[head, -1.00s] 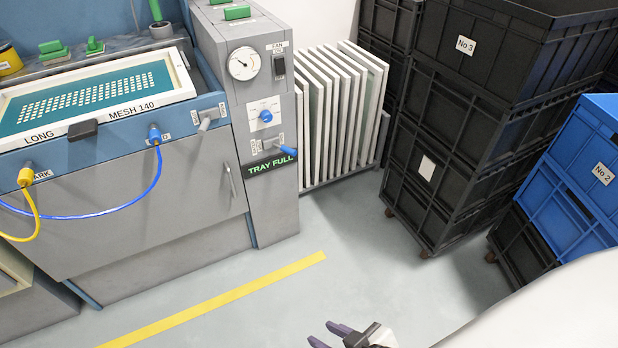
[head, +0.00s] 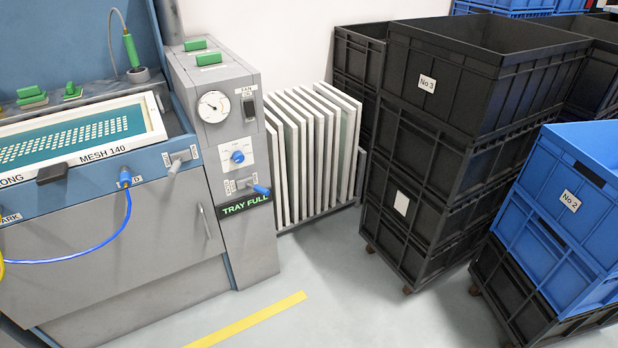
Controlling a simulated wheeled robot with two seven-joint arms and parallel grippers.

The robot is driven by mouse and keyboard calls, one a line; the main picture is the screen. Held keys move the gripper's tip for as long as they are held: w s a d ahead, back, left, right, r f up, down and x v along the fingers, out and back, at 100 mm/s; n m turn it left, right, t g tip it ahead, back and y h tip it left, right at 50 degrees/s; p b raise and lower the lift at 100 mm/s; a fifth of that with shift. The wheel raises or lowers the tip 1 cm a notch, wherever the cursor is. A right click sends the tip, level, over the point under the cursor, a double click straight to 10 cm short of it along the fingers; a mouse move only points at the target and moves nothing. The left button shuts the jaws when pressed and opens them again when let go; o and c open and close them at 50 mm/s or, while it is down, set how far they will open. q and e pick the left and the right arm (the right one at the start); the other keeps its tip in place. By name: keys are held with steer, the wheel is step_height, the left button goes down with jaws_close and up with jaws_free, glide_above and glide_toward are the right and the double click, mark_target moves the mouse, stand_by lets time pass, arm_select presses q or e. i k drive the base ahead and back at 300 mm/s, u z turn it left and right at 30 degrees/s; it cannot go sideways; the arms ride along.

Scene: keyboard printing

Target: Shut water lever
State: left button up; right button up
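A blue-handled lever (head: 258,189) sticks out of the lower front of the grey control column (head: 235,255), just above a "TRAY FULL" display (head: 246,204). Its handle points right and slightly down. Small labels stand beside it, too small to read, so I cannot tell whether it is the water lever. A second lever, grey (head: 180,161), sits on the blue frame left of the column, also with small labels. Neither of my grippers is in view.
The screen unit (head: 120,235) with blue and yellow hoses stands at left. White framed screens (head: 310,150) lean in a rack right of the column. Black crates (head: 420,170) and blue crates (head: 560,230) are stacked at right. Floor (head: 370,310) is clear in front.

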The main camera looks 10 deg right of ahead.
mark_target(261, 191)
steer(key=z, duration=0.05)
steer(key=i, duration=1.25)
steer(key=u, duration=0.65)
